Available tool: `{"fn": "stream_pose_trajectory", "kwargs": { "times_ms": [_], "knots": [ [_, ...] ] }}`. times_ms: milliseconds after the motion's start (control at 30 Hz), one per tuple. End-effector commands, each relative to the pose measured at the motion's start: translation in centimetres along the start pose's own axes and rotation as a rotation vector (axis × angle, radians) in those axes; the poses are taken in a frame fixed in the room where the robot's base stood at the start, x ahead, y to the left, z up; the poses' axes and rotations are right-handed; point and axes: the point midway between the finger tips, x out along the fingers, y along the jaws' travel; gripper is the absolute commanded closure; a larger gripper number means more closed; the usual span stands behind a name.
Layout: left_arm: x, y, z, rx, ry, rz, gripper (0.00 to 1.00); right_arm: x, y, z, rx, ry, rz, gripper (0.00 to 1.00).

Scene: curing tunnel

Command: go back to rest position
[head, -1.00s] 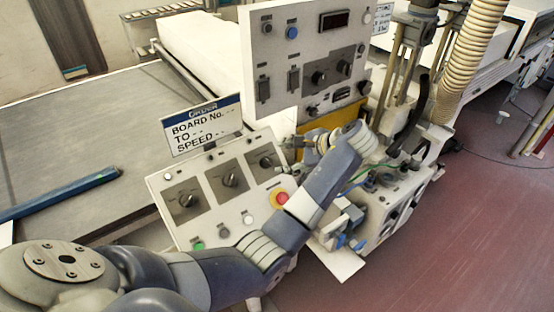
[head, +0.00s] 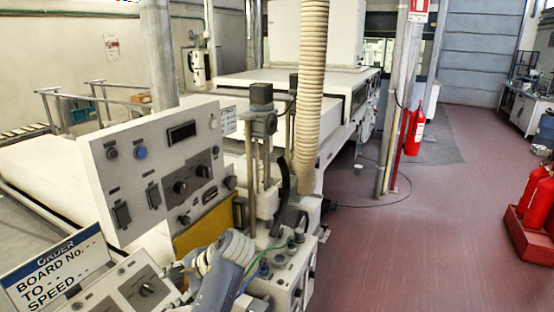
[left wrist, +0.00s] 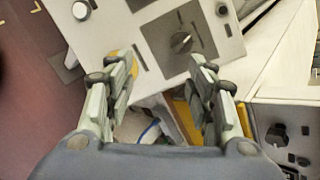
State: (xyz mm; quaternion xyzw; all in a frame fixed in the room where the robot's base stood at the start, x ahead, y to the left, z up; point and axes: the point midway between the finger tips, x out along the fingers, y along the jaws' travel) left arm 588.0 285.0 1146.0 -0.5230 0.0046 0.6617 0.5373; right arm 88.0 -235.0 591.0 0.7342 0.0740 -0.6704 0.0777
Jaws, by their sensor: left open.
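My left gripper (left wrist: 162,68) is open in the left wrist view, with its two fingers apart and nothing between them. Beyond its fingertips is a grey control panel with a black rotary knob (left wrist: 181,42). In the head view my left arm comes in at the bottom, and its wrist hangs over the machine's lower control panel (head: 112,296); the fingers are hard to make out there. My right gripper is not in view.
An upright panel (head: 103,158) with knobs and a display stands behind the arm, with an order sign (head: 55,270) at left. A ribbed hose (head: 310,90) hangs near the machine. The red floor (head: 420,240) at right is clear up to the fire extinguishers (head: 538,205).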

Motion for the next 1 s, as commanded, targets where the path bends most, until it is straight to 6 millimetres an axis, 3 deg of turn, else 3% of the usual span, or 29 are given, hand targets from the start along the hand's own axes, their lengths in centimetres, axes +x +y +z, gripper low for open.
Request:
{"fn": "stream_pose_trajectory", "kwargs": {
  "times_ms": [33, 200, 433, 700, 1000],
  "knots": [
    [1.4, 2.1, 0.0, -0.023, 0.025, 0.02, 0.5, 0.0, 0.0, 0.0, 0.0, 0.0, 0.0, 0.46],
    [4.9, 9.0, 0.2, -0.159, 0.147, 0.095, 0.5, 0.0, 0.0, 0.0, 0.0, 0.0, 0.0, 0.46],
    [6.8, 18.1, 2.2, -0.357, 0.297, 0.222, 0.5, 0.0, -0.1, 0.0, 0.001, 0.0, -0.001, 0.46],
    [5.0, 26.7, 6.1, -0.571, 0.437, 0.402, 0.5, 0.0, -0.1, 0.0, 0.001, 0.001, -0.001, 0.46],
    [1.8, 31.2, 9.4, -0.706, 0.511, 0.549, 0.5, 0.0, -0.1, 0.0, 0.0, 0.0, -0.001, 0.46]
  ]
}}
